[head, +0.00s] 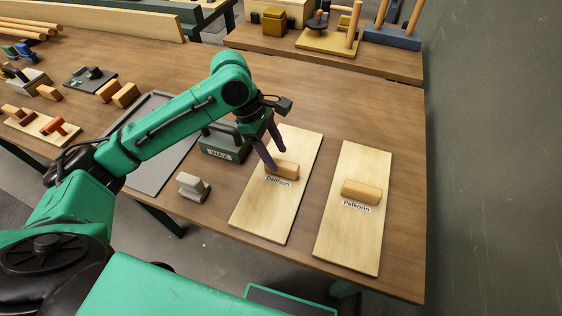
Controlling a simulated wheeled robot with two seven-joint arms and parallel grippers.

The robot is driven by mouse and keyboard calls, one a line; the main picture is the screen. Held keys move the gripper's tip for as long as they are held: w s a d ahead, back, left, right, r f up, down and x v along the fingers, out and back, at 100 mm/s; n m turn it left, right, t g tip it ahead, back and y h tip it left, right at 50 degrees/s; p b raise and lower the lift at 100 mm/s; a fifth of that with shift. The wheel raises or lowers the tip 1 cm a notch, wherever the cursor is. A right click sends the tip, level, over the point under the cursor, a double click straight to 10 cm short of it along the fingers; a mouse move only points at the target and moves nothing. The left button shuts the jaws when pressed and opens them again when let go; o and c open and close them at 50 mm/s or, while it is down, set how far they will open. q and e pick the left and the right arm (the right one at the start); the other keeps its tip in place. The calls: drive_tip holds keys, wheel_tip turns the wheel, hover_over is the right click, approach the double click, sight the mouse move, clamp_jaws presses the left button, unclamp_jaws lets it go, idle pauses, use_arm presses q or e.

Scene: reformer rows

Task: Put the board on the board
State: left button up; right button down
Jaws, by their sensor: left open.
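Two pale wooden boards lie side by side on the brown table. The left board (262,215) carries a small wooden block (285,170) and a label (279,182) that is hard to read. The right board (345,240) carries a similar block (361,193) and a label reading something like "Pelkorin" (357,206). My left gripper (277,158) is open, its dark fingers pointing down over the left board beside its block. I cannot tell whether a finger touches the block. My right gripper is not in view.
A grey-green box (222,143) and a small pale block (193,187) stand left of the boards. A dark grey flat panel (150,177) lies partly under my arm. Tools and blocks fill the far left. The table (395,130) is clear behind the right board.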

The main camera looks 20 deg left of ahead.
use_arm(q)
drive_tip(key=v, duration=0.7)
drive_tip(key=shift+r, duration=0.3)
drive_tip(key=shift+a, duration=0.15)
